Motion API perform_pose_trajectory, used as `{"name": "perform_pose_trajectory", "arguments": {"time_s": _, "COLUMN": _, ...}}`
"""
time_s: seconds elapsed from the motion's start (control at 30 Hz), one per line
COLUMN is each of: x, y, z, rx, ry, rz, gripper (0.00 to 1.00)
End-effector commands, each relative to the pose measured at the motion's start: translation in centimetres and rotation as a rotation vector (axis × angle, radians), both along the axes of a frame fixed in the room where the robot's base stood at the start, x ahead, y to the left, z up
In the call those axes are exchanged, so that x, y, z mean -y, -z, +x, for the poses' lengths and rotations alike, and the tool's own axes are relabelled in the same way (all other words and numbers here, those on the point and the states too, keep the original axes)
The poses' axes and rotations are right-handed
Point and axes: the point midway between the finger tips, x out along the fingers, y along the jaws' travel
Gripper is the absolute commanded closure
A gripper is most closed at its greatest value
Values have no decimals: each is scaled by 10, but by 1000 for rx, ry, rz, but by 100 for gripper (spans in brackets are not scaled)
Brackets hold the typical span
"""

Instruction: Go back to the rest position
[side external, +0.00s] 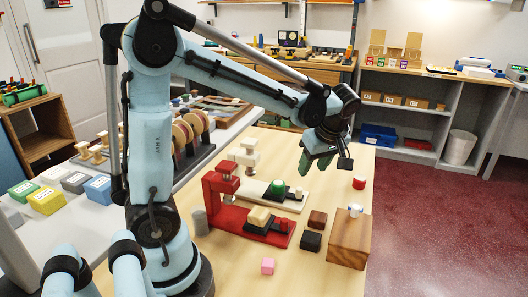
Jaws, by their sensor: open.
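My gripper (327,163) hangs at the end of my raised, outstretched arm, above the far right part of the light wooden table (318,277). It is open, and I see nothing held in it. Below it and to the left stand a red press (220,193) and a white press (244,157), each on a long base. A green rounded piece (278,187) sits on the white base. My gripper appears apart from all of these.
A wooden box (348,243) with a small white piece on top stands at the table's right edge. A grey cylinder (200,221) stands by my base. The front table is mostly clear.

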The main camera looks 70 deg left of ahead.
Motion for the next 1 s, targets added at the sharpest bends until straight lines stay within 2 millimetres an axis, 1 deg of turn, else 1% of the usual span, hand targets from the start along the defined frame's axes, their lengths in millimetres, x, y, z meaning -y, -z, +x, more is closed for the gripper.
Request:
{"name": "perform_pose_trajectory", "arguments": {"time_s": 0.1, "x": 4, "y": -9, "z": 0, "rx": 0, "ry": 0, "rz": 0, "gripper": 54}}
{"name": "perform_pose_trajectory", "arguments": {"time_s": 0.2, "x": 5, "y": -12, "z": 0, "rx": 0, "ry": 0, "rz": 0, "gripper": 54}}
{"name": "perform_pose_trajectory", "arguments": {"time_s": 0.53, "x": 6, "y": -13, "z": 0, "rx": 1, "ry": 4, "rz": -1, "gripper": 54}}
{"name": "perform_pose_trajectory", "arguments": {"time_s": 0.63, "x": 8, "y": -14, "z": -3, "rx": 2, "ry": 51, "rz": -11, "gripper": 54}}
{"name": "perform_pose_trajectory", "arguments": {"time_s": 0.77, "x": 20, "y": -18, "z": -13, "rx": 7, "ry": 240, "rz": -43, "gripper": 54}}
{"name": "perform_pose_trajectory", "arguments": {"time_s": 1.0, "x": 53, "y": -23, "z": -41, "rx": 59, "ry": 792, "rz": -58, "gripper": 54}}
